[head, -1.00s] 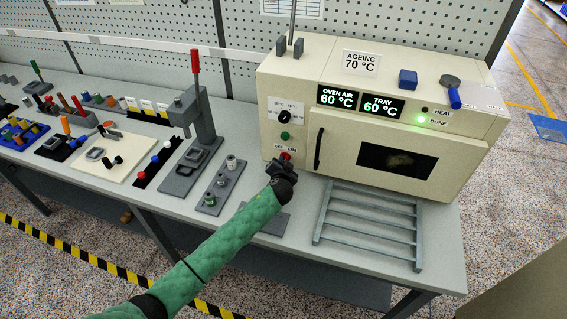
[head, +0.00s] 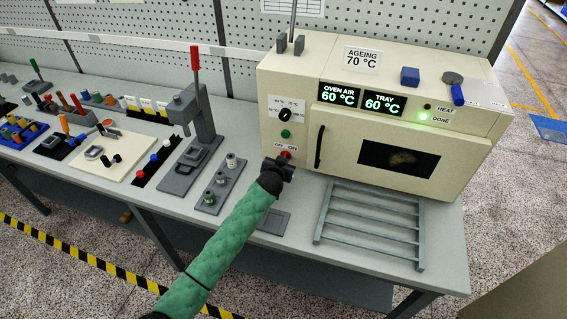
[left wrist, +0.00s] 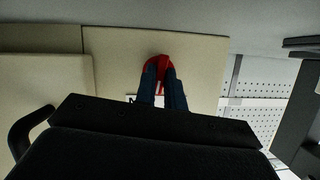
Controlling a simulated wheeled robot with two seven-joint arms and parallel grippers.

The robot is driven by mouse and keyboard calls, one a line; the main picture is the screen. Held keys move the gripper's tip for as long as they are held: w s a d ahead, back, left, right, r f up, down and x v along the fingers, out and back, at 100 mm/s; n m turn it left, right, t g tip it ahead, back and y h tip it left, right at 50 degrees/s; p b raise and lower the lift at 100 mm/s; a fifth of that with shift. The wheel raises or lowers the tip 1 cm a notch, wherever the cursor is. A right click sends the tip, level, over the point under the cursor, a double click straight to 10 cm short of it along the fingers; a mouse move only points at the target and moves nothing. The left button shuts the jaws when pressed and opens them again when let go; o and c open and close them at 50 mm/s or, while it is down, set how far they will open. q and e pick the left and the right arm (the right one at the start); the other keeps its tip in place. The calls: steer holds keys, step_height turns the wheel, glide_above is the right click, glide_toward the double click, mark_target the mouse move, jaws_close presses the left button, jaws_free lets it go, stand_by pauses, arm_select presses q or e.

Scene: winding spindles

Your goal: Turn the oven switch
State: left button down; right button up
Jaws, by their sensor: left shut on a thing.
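The oven (head: 470,160) is a cream box on the right of the bench. Its red switch (head: 286,154) is low on the front panel, under an OFF/ON label. My left gripper (head: 284,160) is at the switch, and its dark body hides part of it. In the left wrist view, the two dark fingers (left wrist: 162,82) are closed on the red switch (left wrist: 158,62), whose red top shows above and between them. The switch's exact turn angle is hard to tell. My right gripper is in neither view.
The oven's door handle (head: 319,147) is just right of my gripper. A green button (head: 285,134) and a black dial (head: 285,116) sit above the switch. A metal rack (head: 370,225) lies in front of the oven. A grey holder (head: 220,187) with pegs stands to the left.

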arm_select(q)
steer(key=n+h, duration=0.1)
steer(key=n, duration=0.1)
steer(key=shift+a+n+g+h+b, duration=0.15)
steer(key=shift+n+g+h+b, duration=0.15)
steer(key=shift+h+b, duration=0.1)
steer(key=shift+a+f+n+h+b, duration=0.1)
steer(key=shift+n+h+b, duration=0.65)
steer(key=shift+n, duration=0.25)
steer(key=shift+w, duration=0.1)
steer(key=shift+n+h+b, duration=0.35)
steer(key=shift+n+h, duration=0.2)
steer(key=shift+n, duration=0.15)
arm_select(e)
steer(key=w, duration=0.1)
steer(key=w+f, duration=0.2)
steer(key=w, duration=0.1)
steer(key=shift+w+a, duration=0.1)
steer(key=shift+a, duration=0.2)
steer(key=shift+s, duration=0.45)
